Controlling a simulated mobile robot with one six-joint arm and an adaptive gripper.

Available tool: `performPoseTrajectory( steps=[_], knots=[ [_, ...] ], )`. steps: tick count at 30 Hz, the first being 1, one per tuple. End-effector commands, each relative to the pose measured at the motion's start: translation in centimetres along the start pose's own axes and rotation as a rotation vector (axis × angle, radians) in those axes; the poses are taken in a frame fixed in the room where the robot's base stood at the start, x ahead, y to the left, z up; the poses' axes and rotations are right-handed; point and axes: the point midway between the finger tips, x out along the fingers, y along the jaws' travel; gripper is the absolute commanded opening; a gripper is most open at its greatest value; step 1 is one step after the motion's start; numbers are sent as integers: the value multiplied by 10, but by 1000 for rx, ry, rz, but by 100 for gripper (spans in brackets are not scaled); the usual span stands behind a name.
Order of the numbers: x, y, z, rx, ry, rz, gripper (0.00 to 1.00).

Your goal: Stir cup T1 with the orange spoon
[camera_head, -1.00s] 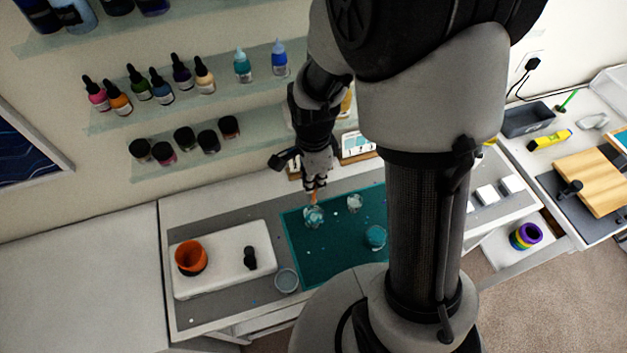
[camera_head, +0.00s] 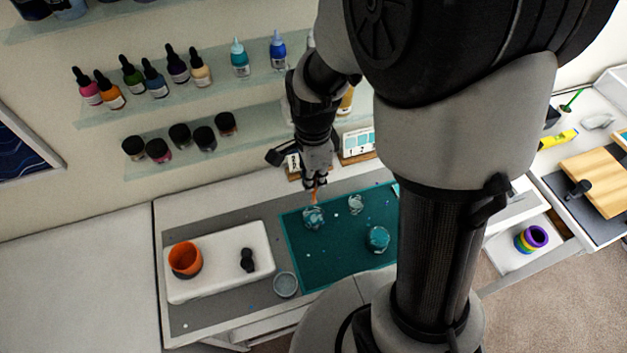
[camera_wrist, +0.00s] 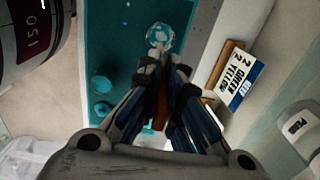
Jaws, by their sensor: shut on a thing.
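My gripper (camera_head: 315,184) is shut on the orange spoon (camera_head: 315,196), which points down at a clear cup (camera_head: 313,217) on the teal mat (camera_head: 335,258). In the wrist view the spoon (camera_wrist: 161,108) runs between my fingers (camera_wrist: 165,68) toward the cup (camera_wrist: 160,37). Its lower end seems to be at or inside the cup; I cannot tell how deep. A second clear cup (camera_head: 355,204) stands to the right, and a teal-filled cup (camera_head: 377,240) nearer the front. I cannot read which cup is T1.
A white tray (camera_head: 215,285) holds an orange container (camera_head: 185,260) and a small black object (camera_head: 247,260). A round dish (camera_head: 286,285) sits left of the mat. Cards (camera_head: 358,142) stand behind, under shelves of bottles. My arm hides part of the right side.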

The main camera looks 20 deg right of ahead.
Motion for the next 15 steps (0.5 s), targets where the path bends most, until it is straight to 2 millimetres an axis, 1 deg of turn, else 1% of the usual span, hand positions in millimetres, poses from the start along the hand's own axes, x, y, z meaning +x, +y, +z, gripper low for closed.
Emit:
performPoseTrajectory(
  steps=[5, 15],
  knots=[
    [9, 0, 0, 0, 0, 0, 0],
    [40, 0, 0, 0, 0, 0, 0]
  ],
)
